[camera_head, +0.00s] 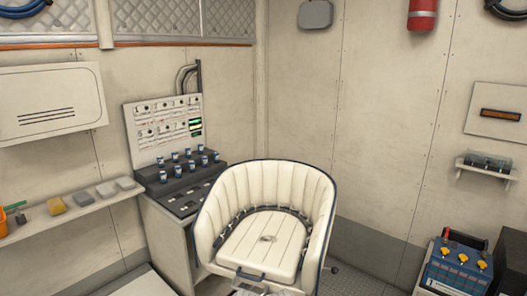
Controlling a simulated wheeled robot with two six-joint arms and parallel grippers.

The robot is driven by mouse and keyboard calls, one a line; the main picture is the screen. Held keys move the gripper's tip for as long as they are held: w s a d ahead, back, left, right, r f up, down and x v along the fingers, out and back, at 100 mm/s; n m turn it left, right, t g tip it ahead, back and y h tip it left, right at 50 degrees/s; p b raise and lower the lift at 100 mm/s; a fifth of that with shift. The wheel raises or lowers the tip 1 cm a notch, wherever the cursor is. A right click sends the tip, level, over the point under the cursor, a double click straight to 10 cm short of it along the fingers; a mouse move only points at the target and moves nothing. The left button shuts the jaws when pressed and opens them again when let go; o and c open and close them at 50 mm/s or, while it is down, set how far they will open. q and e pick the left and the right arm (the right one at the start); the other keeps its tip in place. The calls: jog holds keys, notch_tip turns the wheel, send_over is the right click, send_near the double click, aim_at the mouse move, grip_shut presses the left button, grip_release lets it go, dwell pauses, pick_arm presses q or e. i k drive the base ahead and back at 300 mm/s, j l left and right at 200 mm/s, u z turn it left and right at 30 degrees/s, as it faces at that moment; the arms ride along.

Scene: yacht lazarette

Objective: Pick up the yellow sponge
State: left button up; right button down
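A small yellow sponge (56,206) lies on a narrow pale shelf (88,209) along the left wall. It sits near the left end of the shelf, between an orange item with a dark object beside it and a row of grey blocks. Nothing touches or covers it that I can see. Neither of my grippers shows in the head view.
Grey blocks (105,190) lie along the shelf, right of the sponge; an orange container (3,222) stands at its left end. A cream bucket seat (268,226) fills the middle, beside a control console (181,181).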

aim_at(56, 206)
jog(key=u, duration=1.45)
jog(key=z, duration=1)
jog(key=i+j+u, duration=0.1)
jog(key=u, duration=0.3)
jog(key=i+u, duration=0.2)
jog(key=u, duration=0.2)
jog(key=i+u, duration=0.2)
jog(key=i, duration=0.35)
jog(key=i+l+u, duration=0.2)
jog(key=i, duration=0.3)
